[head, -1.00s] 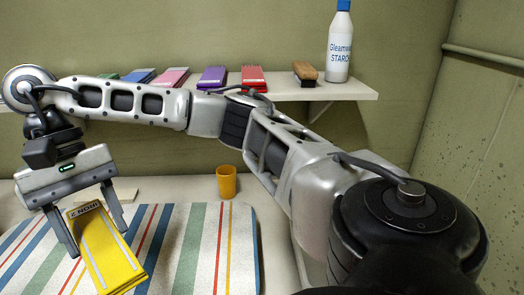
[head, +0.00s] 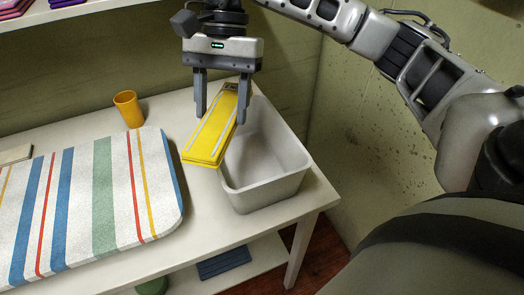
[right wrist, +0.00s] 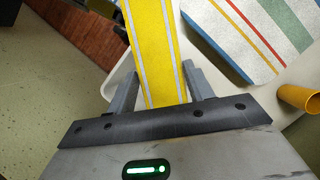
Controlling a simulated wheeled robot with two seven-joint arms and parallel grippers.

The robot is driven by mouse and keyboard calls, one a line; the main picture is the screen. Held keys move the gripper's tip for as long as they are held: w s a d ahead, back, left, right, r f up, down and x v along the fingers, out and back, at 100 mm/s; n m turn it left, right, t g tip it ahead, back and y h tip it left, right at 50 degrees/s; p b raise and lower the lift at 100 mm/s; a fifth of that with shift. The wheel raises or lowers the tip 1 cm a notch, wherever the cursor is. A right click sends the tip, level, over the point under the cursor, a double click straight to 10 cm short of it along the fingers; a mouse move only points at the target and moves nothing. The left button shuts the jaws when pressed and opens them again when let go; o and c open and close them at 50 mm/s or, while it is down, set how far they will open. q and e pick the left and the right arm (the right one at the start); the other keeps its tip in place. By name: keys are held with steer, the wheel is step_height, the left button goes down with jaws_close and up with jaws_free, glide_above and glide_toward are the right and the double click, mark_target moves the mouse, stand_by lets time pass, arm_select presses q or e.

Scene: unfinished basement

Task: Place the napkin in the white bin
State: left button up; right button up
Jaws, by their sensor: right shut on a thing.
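The napkin (head: 208,142) is a flat, folded yellow cloth with pale stripes. It hangs tilted in my right gripper (head: 221,117), whose two fingers stand on either side of it. The white bin (head: 265,193) is an open, empty-looking box on the right end of the table. The napkin's upper end is at the bin's back left, and its lower end reaches out past the left rim, toward the board. In the right wrist view the napkin (right wrist: 155,50) runs up between the fingers (right wrist: 158,78), with a pale rim beside it. My left gripper is out of view.
A striped ironing board (head: 85,200) covers the left of the white table (head: 215,240). An orange cup (head: 128,108) stands behind it. A lower shelf holds a dark blue folded thing (head: 223,262). A wall shelf (head: 60,15) is at the upper left.

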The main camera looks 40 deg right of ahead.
step_height(320, 180, down, 5)
steer(key=d+m+t+b, duration=0.3)
steer(key=m+t, duration=0.2)
steer(key=m, duration=0.8)
steer(key=m+t+h+b, duration=0.2)
steer(key=m+h+b, duration=0.2)
steer(key=m, duration=1.1)
glide_above(249, 166)
steer(key=s, duration=0.2)
step_height(249, 166, down, 5)
steer(key=shift+m+h, duration=0.3)
steer(key=f, duration=0.5)
steer(key=shift+w+a+f+b, duration=0.1)
steer(key=shift+w+f+b, duration=0.1)
steer(key=shift+b, duration=0.15)
steer(key=shift+f, duration=2.2)
steer(key=shift+f+b, duration=0.15)
steer(key=shift+b, duration=0.2)
steer(key=o, duration=1)
steer(key=shift+c, duration=0.2)
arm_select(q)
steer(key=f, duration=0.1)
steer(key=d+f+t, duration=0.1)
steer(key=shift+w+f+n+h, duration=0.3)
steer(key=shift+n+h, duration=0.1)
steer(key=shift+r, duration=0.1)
